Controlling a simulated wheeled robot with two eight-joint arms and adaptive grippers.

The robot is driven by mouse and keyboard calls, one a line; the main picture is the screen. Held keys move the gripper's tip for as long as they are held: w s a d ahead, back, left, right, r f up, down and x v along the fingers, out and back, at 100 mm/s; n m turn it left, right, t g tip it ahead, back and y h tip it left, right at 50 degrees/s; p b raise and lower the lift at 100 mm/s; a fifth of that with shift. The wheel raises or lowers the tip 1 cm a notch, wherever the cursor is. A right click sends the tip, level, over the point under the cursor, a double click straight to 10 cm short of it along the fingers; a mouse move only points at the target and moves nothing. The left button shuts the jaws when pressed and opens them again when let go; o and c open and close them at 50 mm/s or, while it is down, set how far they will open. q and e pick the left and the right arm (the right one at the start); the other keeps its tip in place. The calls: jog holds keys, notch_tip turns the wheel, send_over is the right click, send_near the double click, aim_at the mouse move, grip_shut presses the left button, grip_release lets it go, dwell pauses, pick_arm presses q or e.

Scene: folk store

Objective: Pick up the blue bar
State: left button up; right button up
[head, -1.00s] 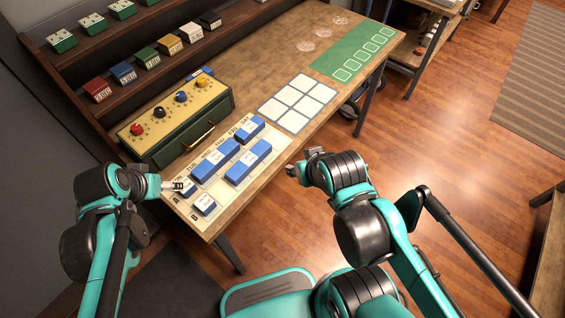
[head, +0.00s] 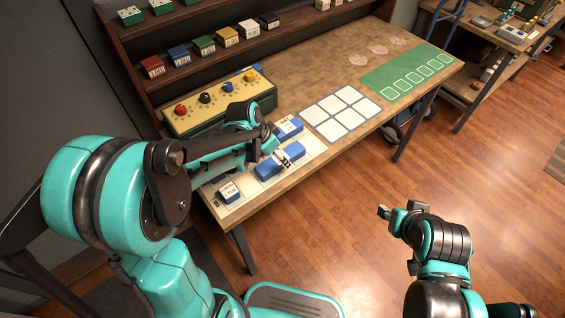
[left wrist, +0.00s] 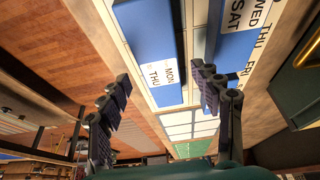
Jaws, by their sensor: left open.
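Several blue bars with white day labels lie on the pale lettered board (head: 240,208) at the table's near edge. A long blue bar (head: 266,171) lies under my left gripper (head: 281,160) in the head view. In the left wrist view, a blue bar (left wrist: 150,35) labelled MON THU lies ahead, between the lines of the open fingers (left wrist: 163,88); I cannot tell if they touch it. Another blue bar (left wrist: 235,48) is beside the right finger.
A yellow-topped box (head: 217,98) with coloured knobs stands behind the board, partly hidden by my left arm. White square tiles (head: 340,110) and a green mat (head: 411,70) lie to the right. A shelf (head: 190,67) with coloured blocks runs along the back.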

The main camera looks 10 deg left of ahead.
pick_arm(q)
jog(key=b+x, duration=0.1)
jog(key=x, duration=0.2)
jog(key=shift+w+f, duration=0.1)
jog(key=shift+w, duration=0.1)
jog(key=shift+s, duration=0.1)
jog(key=c, duration=1.4)
jog(key=shift+o, duration=0.2)
